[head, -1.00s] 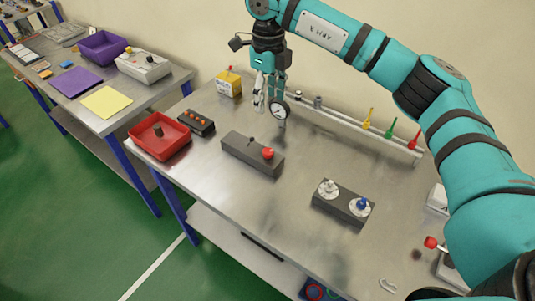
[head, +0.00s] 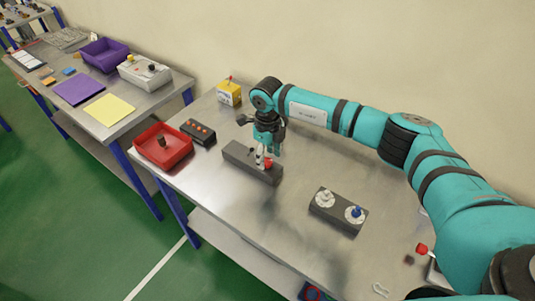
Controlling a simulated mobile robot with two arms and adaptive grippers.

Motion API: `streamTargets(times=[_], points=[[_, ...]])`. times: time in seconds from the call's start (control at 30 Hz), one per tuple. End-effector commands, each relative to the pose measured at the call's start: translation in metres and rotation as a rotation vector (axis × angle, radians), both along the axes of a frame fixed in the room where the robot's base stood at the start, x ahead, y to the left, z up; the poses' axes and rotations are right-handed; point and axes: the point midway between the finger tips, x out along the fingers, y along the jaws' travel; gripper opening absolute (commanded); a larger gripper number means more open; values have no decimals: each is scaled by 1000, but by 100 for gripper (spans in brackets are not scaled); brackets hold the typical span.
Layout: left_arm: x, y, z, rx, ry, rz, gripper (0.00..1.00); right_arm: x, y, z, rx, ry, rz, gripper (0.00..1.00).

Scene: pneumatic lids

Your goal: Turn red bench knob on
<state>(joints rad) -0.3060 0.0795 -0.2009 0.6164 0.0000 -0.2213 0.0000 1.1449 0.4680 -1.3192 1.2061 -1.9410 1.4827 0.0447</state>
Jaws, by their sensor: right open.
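The red bench knob (head: 268,163) sits on the right part of a long dark grey block (head: 238,156) on the metal bench. A small black knob (head: 251,149) sits on the same block, close to the gripper. My right gripper (head: 264,161) points down right at the red knob, with its fingers around or just beside it. It is open; I cannot tell whether the fingers touch the knob. The gripper partly hides the knob and the block's middle. My left gripper is out of view.
A dark block with a white and a blue dial (head: 338,211) lies to the right. A red tray (head: 163,146), a black button box (head: 198,132) and a yellow box (head: 229,92) lie to the left.

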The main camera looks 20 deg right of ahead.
Motion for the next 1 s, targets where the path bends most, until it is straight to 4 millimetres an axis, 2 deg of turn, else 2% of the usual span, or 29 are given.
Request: streamTargets(times=[0.2,0.43,0.83,1.0], points=[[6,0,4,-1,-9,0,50,0,0,-13,0,0,1,52],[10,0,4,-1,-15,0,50,0,0,-13,-1,-1,1,52],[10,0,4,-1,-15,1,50,0,0,-13,-1,-1,0,1],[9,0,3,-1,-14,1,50,0,0,-13,0,-1,6,0]])
